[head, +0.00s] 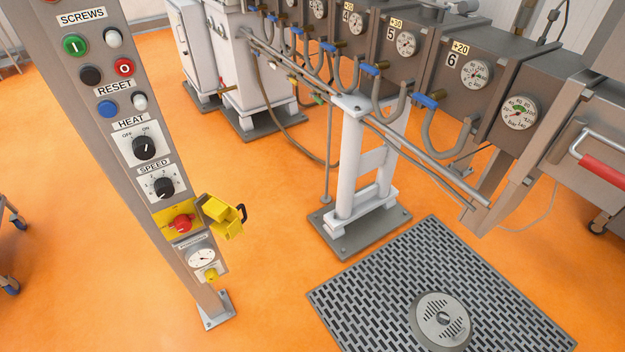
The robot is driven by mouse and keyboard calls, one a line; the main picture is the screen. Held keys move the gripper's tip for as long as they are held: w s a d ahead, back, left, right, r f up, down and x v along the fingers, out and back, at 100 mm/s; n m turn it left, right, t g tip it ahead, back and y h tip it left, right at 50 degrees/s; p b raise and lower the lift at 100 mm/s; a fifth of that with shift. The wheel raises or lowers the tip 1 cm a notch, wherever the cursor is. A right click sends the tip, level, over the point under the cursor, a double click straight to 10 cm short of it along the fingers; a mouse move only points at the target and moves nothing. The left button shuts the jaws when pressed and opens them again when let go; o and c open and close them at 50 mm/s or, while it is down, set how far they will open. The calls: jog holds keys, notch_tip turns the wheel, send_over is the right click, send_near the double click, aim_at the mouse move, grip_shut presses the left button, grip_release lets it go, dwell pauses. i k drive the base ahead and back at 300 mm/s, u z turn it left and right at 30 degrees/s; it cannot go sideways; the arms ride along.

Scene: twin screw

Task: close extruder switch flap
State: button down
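A grey control post (112,130) stands at the left of the head view, with switches and labels down its face. Low on it is a yellow switch plate with a red knob (181,223). A yellow flap (223,217) with a black handle (241,213) stands out to the right of this plate, swung open, so the red knob is uncovered. My gripper is not seen in the head view.
The extruder barrel (440,55) with gauges and blue-handled pipes runs across the upper right. A white support stand (358,175) and a floor grate (430,290) lie right of the post. Orange floor (270,270) between post and grate is clear.

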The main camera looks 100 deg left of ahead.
aim_at(225, 221)
jog(key=z, duration=0.45)
jog(key=i, duration=0.15)
jog(key=u, duration=4.25)
jog(key=i, duration=1)
jog(key=z, duration=0.2)
jog(key=k, duration=0.85)
